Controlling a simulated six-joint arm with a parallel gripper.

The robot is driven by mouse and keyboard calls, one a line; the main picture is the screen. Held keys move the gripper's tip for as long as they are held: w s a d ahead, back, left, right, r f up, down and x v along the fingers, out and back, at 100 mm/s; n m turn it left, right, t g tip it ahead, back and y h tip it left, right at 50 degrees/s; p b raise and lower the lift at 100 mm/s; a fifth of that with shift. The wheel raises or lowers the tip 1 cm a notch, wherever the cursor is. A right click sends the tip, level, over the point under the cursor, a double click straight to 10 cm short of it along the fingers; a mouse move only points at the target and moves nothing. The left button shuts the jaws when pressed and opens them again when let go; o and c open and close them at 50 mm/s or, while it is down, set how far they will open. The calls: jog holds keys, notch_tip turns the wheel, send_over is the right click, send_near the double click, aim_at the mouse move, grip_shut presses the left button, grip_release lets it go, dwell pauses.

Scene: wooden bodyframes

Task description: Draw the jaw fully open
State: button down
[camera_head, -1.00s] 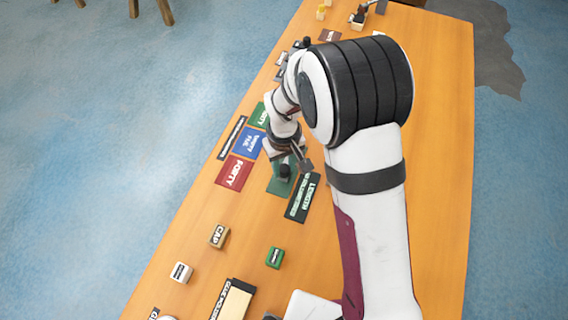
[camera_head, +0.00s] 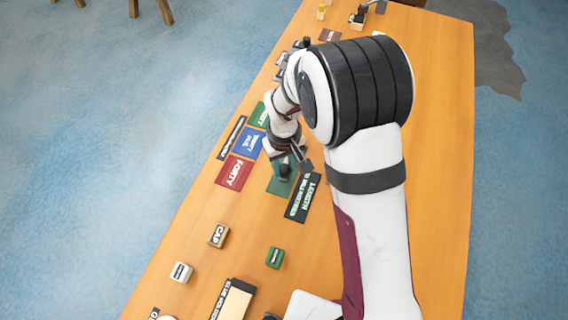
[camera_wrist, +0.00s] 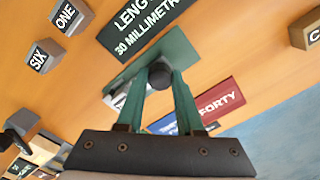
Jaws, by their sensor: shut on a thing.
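A green base plate (camera_head: 275,187) lies beside the black sign reading LENGTH, 30 millimetres (camera_head: 303,199). A dark round knob (camera_head: 284,171) stands on the plate. In the wrist view the green plate (camera_wrist: 183,50) lies under the knob (camera_wrist: 160,75), and a pale grey piece shows at its left end. My gripper (camera_wrist: 159,80) is shut on the knob, with one finger at each side of it. In the head view my gripper (camera_head: 297,157) is partly hidden by my wrist. How far the jaw stands open cannot be told.
Red FORTY (camera_head: 234,173), blue (camera_head: 249,143) and green (camera_head: 259,115) cards lie left of my gripper. A CAP block (camera_head: 218,235), a white block (camera_head: 181,272) and a green block (camera_head: 274,257) stand nearer. The table's right side is bare.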

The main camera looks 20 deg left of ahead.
dwell(0.3)
jog(key=shift+s, duration=1.45)
jog(key=c, duration=0.5)
grip_release()
jog(key=shift+c, duration=0.2)
jog(key=shift+r, duration=0.1)
notch_tip(320, 180, up, 16)
jog(key=shift+f, duration=0.2)
